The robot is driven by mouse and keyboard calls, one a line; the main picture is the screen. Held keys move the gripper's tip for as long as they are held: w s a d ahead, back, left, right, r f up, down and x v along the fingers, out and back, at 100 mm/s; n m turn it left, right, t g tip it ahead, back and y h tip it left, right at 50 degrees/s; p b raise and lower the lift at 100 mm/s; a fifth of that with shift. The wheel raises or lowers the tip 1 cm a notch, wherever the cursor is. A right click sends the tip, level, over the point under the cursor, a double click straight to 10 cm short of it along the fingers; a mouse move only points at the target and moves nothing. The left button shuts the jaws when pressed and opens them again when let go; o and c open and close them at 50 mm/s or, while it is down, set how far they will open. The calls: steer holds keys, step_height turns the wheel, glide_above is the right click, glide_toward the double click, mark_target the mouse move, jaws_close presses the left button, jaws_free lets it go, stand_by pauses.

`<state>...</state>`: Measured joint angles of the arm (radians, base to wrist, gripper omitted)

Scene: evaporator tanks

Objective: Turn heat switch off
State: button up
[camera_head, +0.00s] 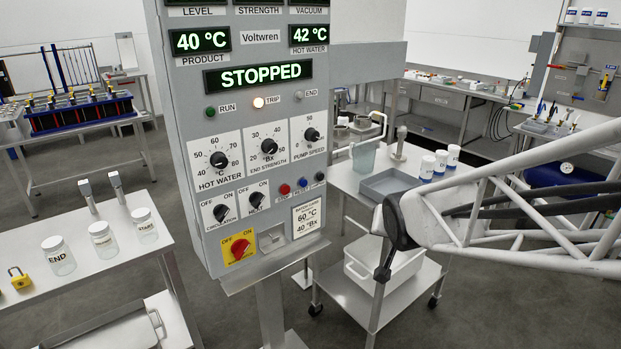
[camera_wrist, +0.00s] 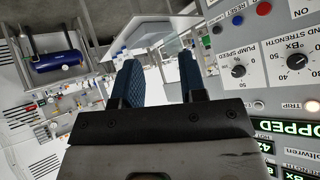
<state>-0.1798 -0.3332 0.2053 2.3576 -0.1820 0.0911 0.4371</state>
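The heat switch (camera_head: 256,200) is a black rotary knob on a white plate marked OFF and ON, low on the grey control panel (camera_head: 185,120). Its pointer direction is too small to tell surely. The similar circulation switch (camera_head: 220,212) sits just left of it. My gripper (camera_head: 382,274) is right of the panel in the head view, apart from it and pointing down. In the wrist view, its two blue-padded fingers (camera_wrist: 158,75) stand apart with nothing between them. The heat switch cannot be made out in the wrist view.
A red main switch (camera_head: 240,248) on a yellow plate sits below the heat switch. Small push buttons (camera_head: 302,183) lie to its right. The display (camera_head: 258,76) reads STOPPED and the TRIP lamp (camera_head: 258,102) is lit. A trolley with a white tub (camera_head: 385,268) stands by my gripper.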

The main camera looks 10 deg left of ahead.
steer(key=w+a+f+t+y, duration=0.3)
steer(key=w+a+y, duration=0.2)
steer(key=w+a, duration=0.65)
steer(key=n+y, duration=0.1)
steer(key=y, duration=0.5)
glide_toward(260, 203)
steer(key=x, duration=0.2)
steer(key=shift+s+f+t, duration=0.15)
steer(key=shift+f+t, duration=0.05)
steer(key=shift+t, duration=0.1)
steer(key=shift+a, duration=0.1)
steer(key=shift+x, duration=3.8)
jaws_close()
